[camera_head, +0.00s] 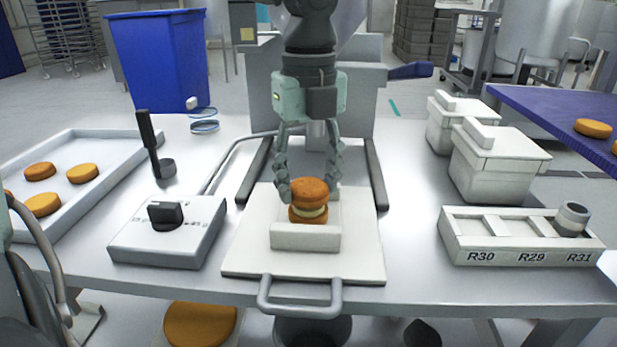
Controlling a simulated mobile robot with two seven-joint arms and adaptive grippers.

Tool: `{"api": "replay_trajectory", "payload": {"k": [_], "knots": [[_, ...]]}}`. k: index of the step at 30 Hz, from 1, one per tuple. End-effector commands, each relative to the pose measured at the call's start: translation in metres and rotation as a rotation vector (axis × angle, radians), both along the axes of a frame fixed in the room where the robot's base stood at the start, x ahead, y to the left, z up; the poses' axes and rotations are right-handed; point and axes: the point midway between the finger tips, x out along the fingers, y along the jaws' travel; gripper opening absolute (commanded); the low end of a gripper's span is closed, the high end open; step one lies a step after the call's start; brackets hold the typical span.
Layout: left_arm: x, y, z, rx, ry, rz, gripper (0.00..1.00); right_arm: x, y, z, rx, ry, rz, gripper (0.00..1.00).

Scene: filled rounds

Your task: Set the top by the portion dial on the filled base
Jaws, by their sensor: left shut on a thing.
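My left gripper (309,187) reaches down from the top middle and is shut on an orange-brown top round (309,190). I cannot tell whether the top touches the filling. My right gripper is not in view.
A tray (105,172) with several rounds lies at the left. A black-handled tool (148,135) stands behind the dial. At the right are a labelled rack (520,245) holding a grey cup, and two lidded white bins (490,170). Bare table lies between board and rack.

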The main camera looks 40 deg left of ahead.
Motion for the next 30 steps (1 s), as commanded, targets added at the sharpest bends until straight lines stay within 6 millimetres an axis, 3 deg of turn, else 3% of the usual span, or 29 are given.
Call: {"api": "replay_trajectory", "payload": {"k": [24, 25, 30], "knots": [[0.0001, 0.0000, -0.0098, 0.000, 0.000, 0.000, 0.39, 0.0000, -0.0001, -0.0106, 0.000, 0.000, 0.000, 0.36], [0.0002, 0.0000, -0.0095, 0.000, 0.000, 0.000, 0.53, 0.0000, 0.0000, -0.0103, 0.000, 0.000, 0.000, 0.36], [0.0001, 0.0000, -0.0091, 0.000, 0.000, 0.000, 0.74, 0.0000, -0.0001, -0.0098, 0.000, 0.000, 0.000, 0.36]]}}
